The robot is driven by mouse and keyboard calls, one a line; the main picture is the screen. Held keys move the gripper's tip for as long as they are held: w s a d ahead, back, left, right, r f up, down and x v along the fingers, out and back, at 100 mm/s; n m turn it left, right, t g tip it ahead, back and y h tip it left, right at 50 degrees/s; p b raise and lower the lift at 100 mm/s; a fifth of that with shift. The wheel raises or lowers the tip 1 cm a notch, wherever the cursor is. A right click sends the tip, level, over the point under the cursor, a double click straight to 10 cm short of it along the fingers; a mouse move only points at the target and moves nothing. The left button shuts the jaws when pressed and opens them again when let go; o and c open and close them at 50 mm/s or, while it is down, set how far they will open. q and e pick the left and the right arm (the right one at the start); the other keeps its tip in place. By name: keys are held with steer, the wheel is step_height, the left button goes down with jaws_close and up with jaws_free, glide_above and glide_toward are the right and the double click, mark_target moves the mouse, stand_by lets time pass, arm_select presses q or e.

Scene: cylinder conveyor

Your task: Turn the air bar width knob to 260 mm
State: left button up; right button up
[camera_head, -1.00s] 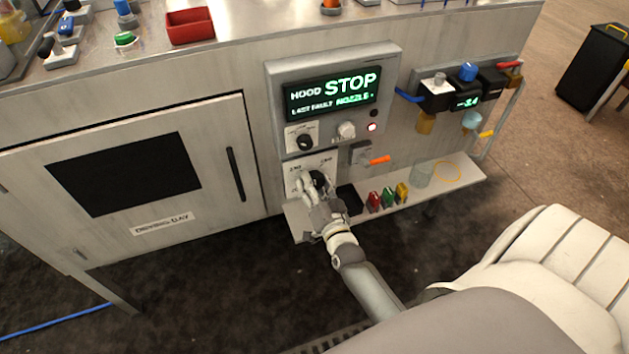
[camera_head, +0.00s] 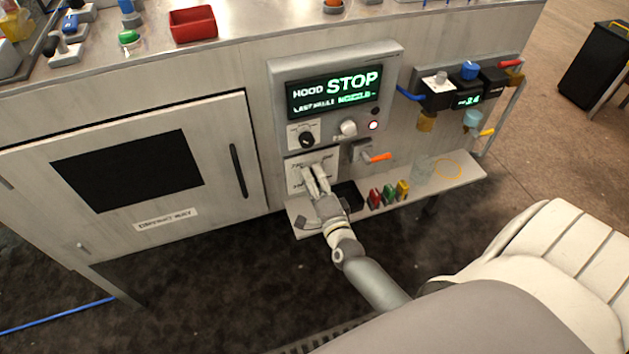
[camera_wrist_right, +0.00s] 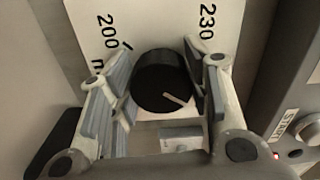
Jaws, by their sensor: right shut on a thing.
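The air bar width knob (camera_wrist_right: 162,80) is a black round knob with a white pointer line on a white plate (camera_wrist_right: 143,25). In the right wrist view, the numbers 200 and 230 show at the top of the plate. The pointer line runs toward the lower right of that picture; a 260 mark cannot be made out. My right gripper (camera_wrist_right: 165,92) is shut on the knob, one finger on each side. In the head view, my right gripper (camera_head: 315,180) covers most of the knob and part of the plate. My left gripper is not in view.
Above is a panel whose display (camera_head: 334,92) reads HOOD STOP, with another black knob (camera_head: 306,139) below it. An orange-handled lever (camera_head: 376,157) is right of the plate. A narrow shelf (camera_head: 452,175) below holds red, green and yellow pieces (camera_head: 388,193).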

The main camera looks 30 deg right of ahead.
steer(key=shift+m, duration=0.4)
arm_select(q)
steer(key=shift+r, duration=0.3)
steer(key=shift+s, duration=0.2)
arm_select(e)
steer(key=shift+m, duration=0.3)
steer(key=o, duration=1)
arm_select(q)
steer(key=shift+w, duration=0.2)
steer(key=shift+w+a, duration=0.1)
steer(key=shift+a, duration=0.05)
arm_select(e)
steer(key=shift+s, duration=0.1)
steer(key=v, duration=1.1)
steer(key=shift+s, duration=0.4)
steer(key=shift+a, duration=0.15)
